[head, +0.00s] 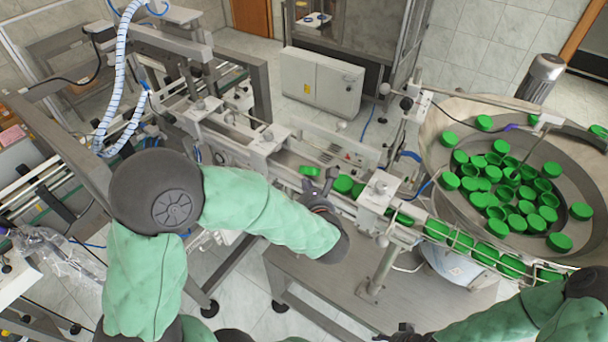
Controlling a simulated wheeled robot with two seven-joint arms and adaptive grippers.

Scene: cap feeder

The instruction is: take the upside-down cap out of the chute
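Green caps sit in the chute (285,172), a narrow channel running from the bowl at right down to the left. One green cap (309,170) lies alone at the left, apart from the others. Another green cap (343,184) is just right of my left gripper, with more behind it toward the bowl. I cannot tell from here which cap is upside down. My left gripper (319,183) is at the chute's near side, fingers spread, between the lone cap and the cap at its right. My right gripper (404,329) is low at the bottom edge, mostly hidden by its arm.
A big metal feeder bowl (440,150) holds many loose green caps at right. A white clamp block (378,192) straddles the chute right of my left gripper. A grey metal table (345,285) below has clear room. A white cabinet (322,82) stands behind.

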